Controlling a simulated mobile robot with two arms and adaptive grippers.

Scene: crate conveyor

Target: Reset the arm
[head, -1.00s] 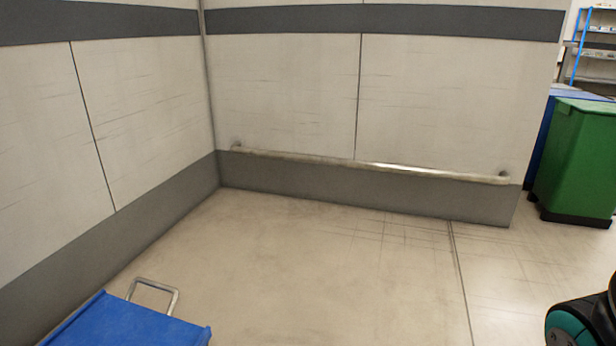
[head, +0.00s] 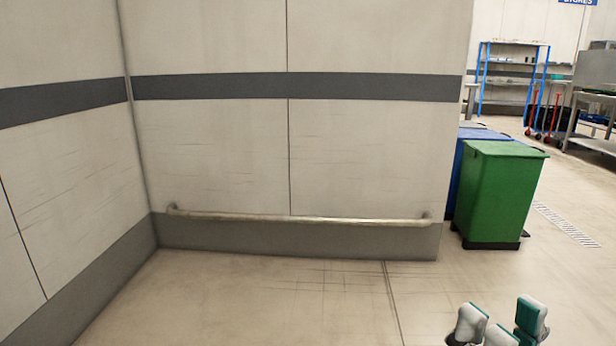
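My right gripper (head: 500,322) is at the bottom right edge of the head view. Its grey and teal fingertips point up and stand apart, with floor showing between them. Nothing is seen held in it. The rest of the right arm is below the picture. My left gripper and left arm are not in view.
A pale wall (head: 210,160) with a metal rail (head: 300,219) stands ahead. A green bin (head: 500,195) and a blue bin (head: 462,175) stand right of it. Farther back is a blue-framed shelf (head: 512,80) and a metal table (head: 595,141). The near floor (head: 250,300) is clear.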

